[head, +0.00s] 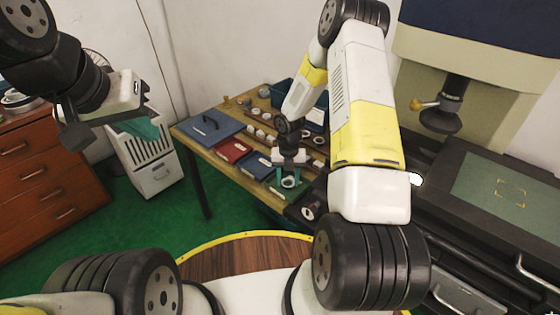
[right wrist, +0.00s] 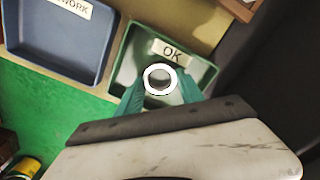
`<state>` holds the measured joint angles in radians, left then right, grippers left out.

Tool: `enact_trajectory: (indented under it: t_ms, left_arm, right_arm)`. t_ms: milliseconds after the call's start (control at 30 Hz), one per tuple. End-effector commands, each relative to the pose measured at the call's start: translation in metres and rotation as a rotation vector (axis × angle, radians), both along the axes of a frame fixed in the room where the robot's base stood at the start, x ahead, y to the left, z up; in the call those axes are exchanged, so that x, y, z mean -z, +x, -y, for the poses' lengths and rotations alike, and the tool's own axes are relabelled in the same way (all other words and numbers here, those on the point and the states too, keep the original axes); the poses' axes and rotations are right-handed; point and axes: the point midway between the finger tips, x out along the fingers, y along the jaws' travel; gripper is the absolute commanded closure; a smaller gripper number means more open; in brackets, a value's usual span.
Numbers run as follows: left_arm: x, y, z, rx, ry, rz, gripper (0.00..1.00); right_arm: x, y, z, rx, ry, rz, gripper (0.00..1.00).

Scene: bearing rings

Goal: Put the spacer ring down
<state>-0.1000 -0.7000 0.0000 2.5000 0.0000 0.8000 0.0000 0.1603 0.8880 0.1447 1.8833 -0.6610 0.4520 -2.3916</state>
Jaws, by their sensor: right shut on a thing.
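A white spacer ring (right wrist: 160,67) is held between the teal fingertips of my right gripper (right wrist: 160,88). The ring is in front of a green tray (right wrist: 205,73) with an "OK" label in the right wrist view; I cannot tell how high it is above the tray floor. In the head view my right gripper (head: 290,180) is over the front right part of the table, with the ring at its tips. My left gripper (head: 145,125) is at the upper left, away from the table, and its jaws are not clear.
A blue tray (right wrist: 60,50) stands left of the green tray, and a red tray (head: 230,150) and blue trays lie further left on the wooden table (head: 188,125). Several small rings stand behind them. A dark machine (head: 480,200) borders the table on the right.

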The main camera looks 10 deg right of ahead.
Motion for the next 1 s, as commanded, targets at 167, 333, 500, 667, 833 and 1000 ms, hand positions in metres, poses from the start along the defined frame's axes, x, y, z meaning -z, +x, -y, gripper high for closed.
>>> enact_trajectory:
  t_ms: [167,333,500,667,833,1000]
  left_arm:
    - [0.0,0.0,0.0,0.0,0.0,0.0,1.0]
    - [0.0,0.0,0.0,0.0,0.0,0.0,1.0]
    - [0.0,0.0,0.0,0.0,0.0,0.0,1.0]
    - [0.0,0.0,0.0,0.0,0.0,0.0,1.0]
    - [0.0,0.0,0.0,0.0,0.0,0.0,1.0]
    - [0.0,0.0,0.0,0.0,0.0,0.0,1.0]
  right_arm:
    - [-0.001,0.001,0.0,0.0,0.0,0.002,0.99]
    - [0.003,0.0,0.0,0.001,0.001,0.001,0.99]
    - [0.003,0.001,0.0,0.001,0.0,0.002,0.34]
    - [0.002,0.001,0.0,0.001,0.0,0.002,0.34]
    - [-0.002,0.001,0.0,0.0,-0.001,0.003,0.34]
    - [-0.027,0.002,0.0,0.001,0.001,0.006,0.34]
